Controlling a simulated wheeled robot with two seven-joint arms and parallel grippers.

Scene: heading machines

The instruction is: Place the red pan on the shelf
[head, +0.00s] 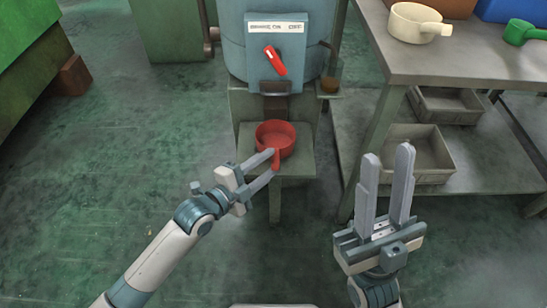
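The red pan (276,137) sits on a small grey stand (302,163) below the spout of a blue machine, its handle pointing toward me. My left gripper (272,165) is at the handle, with one finger on each side of it. The fingers look apart, and I cannot tell whether they touch the handle. My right gripper (388,158) is open and empty, pointing up, to the right of the stand. The grey shelf unit (463,66) stands at the right, with a top surface and a lower shelf (480,170).
A cream pan (415,22) and a green pan (522,32) are on the top surface. Grey bins (418,150) sit on the lower shelf. The blue machine (275,55) has a red switch (275,61). The floor at left is clear.

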